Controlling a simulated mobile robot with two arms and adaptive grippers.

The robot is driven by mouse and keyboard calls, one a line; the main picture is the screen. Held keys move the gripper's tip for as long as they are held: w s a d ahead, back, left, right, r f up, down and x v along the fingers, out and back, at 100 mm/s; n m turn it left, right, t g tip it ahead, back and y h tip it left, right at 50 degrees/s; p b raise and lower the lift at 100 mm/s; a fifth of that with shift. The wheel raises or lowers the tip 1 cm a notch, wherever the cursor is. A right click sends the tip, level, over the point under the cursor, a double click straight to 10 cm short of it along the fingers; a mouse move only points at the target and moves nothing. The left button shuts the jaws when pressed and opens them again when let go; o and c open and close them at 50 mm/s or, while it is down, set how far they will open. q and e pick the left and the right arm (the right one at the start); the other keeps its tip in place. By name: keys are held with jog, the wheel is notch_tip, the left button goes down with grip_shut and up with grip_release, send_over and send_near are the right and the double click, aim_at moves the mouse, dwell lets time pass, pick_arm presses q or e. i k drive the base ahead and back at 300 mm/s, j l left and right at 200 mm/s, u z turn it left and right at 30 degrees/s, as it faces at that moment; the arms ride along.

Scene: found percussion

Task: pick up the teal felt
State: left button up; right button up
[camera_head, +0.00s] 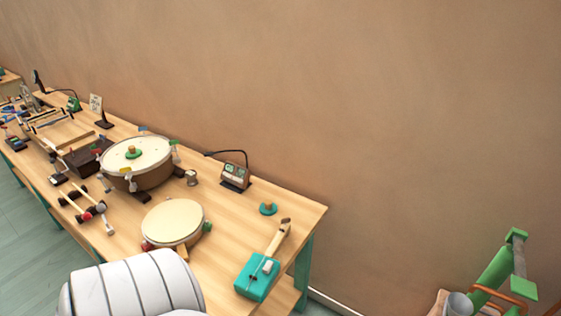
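A small teal disc with a brown knob on top (268,209), which looks like the teal felt, lies on the wooden table (232,235) near its back right edge. It is clear of the things around it. A similar green disc with a brown knob (133,153) sits on top of the large drum (150,173). Neither of my grippers is in view. A white, ribbed rounded part, which may be my own arm, covers the table's front edge at the bottom left.
A teal box-bodied string instrument (258,277) lies in front of the teal disc. A small meter (235,176) stands behind it to the left, and a flat drum (173,221) lies left. Mallets (88,207) lie farther left. A green frame (495,270) stands at right.

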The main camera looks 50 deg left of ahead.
aim_at(268, 208)
jog(key=l+u, duration=0.25)
jog(key=u, duration=0.2)
jog(key=l+u, duration=0.3)
jog(key=u, duration=0.15)
jog(key=l+u, duration=0.3)
jog(key=u, duration=0.2)
